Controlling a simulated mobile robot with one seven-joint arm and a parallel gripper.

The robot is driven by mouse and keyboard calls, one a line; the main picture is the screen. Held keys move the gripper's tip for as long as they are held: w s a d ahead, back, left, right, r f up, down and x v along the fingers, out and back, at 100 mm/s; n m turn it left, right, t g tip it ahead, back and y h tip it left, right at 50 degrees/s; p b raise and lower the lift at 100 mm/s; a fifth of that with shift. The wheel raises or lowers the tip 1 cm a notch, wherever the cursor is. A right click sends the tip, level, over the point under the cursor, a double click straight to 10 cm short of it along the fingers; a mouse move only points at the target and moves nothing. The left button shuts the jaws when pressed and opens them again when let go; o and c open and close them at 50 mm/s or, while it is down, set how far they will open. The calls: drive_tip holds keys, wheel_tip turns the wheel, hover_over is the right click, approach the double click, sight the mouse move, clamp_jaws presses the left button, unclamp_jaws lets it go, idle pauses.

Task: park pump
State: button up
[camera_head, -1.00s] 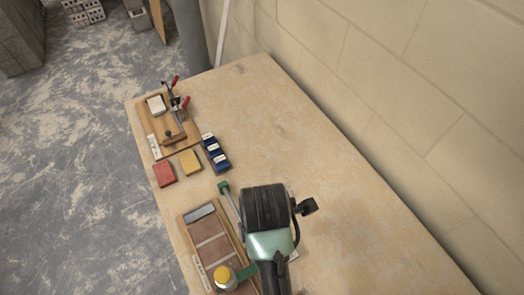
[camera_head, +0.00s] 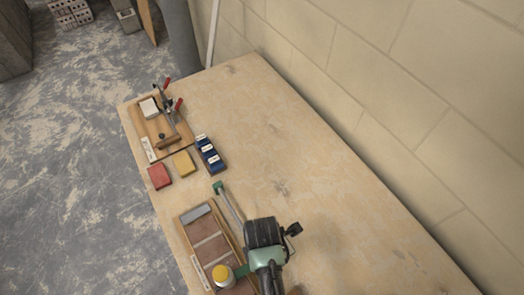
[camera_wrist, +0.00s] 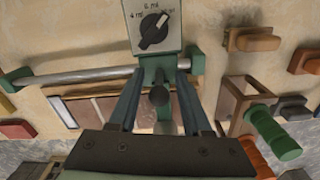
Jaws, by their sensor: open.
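In the wrist view, a pale dial unit (camera_wrist: 153,25) with a black knob and ml markings sits on a green stem (camera_wrist: 153,68); this looks like the pump. My gripper (camera_wrist: 158,78) is open, one finger on each side of the stem. I cannot tell whether the fingers touch it. A dark round knob stands between the fingers. In the head view, a jar with a yellow cap (camera_head: 221,273) and a green part (camera_head: 241,270) beside it show near my wrist; my fingers are hidden there.
A grey rod (camera_wrist: 85,74) with green ends lies beyond the fingers. A tray with brown panels (camera_head: 188,236) lies near the table edge. Red (camera_head: 159,176) and yellow blocks (camera_head: 183,163), a blue rack (camera_head: 210,155) and a clamp board (camera_head: 147,125) lie farther off. Green-handled tool (camera_wrist: 272,132) stands right.

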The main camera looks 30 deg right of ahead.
drive_tip(key=shift+f, duration=0.1)
clamp_jaws()
idle(1.4)
